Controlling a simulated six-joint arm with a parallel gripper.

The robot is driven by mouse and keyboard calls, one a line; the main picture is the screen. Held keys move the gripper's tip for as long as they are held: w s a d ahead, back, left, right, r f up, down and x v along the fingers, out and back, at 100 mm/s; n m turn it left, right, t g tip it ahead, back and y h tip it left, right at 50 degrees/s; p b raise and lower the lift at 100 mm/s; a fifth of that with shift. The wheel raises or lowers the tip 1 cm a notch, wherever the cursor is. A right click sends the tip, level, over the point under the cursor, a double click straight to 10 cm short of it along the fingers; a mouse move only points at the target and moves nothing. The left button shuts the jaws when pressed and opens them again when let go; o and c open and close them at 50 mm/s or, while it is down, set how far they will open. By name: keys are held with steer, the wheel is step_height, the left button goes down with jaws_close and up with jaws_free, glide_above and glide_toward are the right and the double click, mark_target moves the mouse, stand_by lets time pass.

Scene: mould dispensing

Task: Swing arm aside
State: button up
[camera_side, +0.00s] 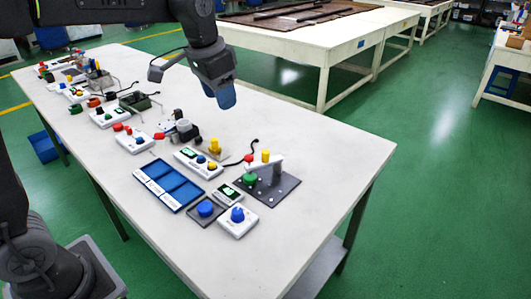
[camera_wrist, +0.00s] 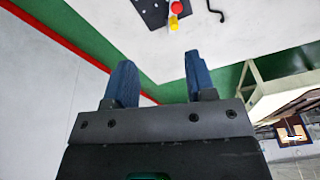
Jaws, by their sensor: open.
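The swing arm (camera_side: 266,163) is a light bar on a dark base plate (camera_side: 287,187) near the table's right end. A yellow knob and a red knob stand on it, and a green button (camera_side: 250,180) sits by its left end. In the wrist view part of the dark plate (camera_wrist: 150,14) shows at the top edge, with the red knob (camera_wrist: 177,7) and yellow knob (camera_wrist: 173,24); the rest is cut off. My gripper (camera_side: 224,97), with blue fingers, hangs above the table behind and left of the swing arm, clear of it. In the wrist view my gripper (camera_wrist: 160,82) is open and empty.
A blue tray (camera_side: 168,186), a blue button on a dark plate (camera_side: 205,210) and a white box with a blue knob (camera_side: 238,220) lie in front of the swing arm. Several devices line the table to the left. The table (camera_side: 330,150) is bare right of the swing arm.

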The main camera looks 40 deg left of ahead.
steer(key=w+f+g, duration=0.1)
steer(key=w+f, duration=0.2)
steer(key=w, duration=0.4)
steer(key=m+g, duration=0.1)
steer(key=m, duration=0.1)
glide_toward(266, 151)
step_height(266, 151, down, 10)
steer(key=shift+w+f, duration=0.1)
steer(key=shift+f, duration=0.1)
jaws_close()
